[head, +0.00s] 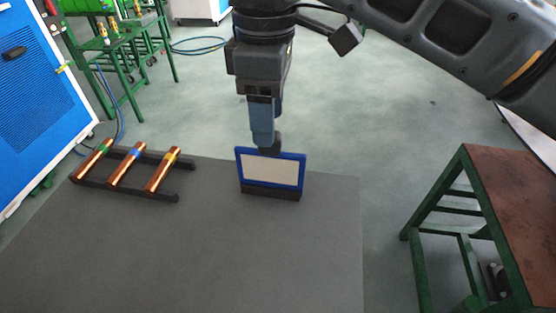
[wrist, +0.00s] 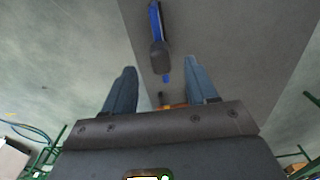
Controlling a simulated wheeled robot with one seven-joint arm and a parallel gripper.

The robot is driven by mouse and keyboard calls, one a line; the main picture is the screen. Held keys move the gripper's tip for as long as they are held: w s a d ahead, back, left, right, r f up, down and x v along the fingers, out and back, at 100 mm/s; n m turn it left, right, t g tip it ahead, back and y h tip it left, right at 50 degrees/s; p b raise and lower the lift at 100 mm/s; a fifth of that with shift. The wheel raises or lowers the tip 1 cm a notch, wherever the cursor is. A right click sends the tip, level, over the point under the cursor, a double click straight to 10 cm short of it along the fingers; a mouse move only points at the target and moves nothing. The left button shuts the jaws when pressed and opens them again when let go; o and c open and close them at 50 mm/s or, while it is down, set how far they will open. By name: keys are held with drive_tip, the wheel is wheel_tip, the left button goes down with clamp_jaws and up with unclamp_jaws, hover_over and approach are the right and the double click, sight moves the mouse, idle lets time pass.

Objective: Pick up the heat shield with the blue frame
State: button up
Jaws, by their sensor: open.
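The heat shield with the blue frame (head: 271,170) has a pale panel and stands upright in a dark holder (head: 270,193) near the table's far edge. A dark block (head: 270,143) shows at its top edge. My gripper (head: 264,140) is directly above the shield, pointing down. In the wrist view, its two fingers (wrist: 160,66) are apart, one on each side of the dark block, with no visible contact.
A black rack (head: 171,197) with three copper rods, banded green, blue and yellow, lies left of the shield on the grey table (head: 240,255). The table's front is clear. A green-framed bench (head: 450,205) stands right; a blue cabinet (head: 40,90) stands left.

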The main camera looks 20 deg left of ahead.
sight(270, 154)
drive_tip(key=shift+w+f, duration=0.15)
drive_tip(key=shift+f, duration=0.15)
wheel_tip(270, 154, down, 2)
drive_tip(key=shift+f, duration=0.15)
drive_tip(key=f, duration=0.5)
drive_tip(key=shift+s, duration=0.2)
drive_tip(key=shift+r, duration=0.1)
clamp_jaws()
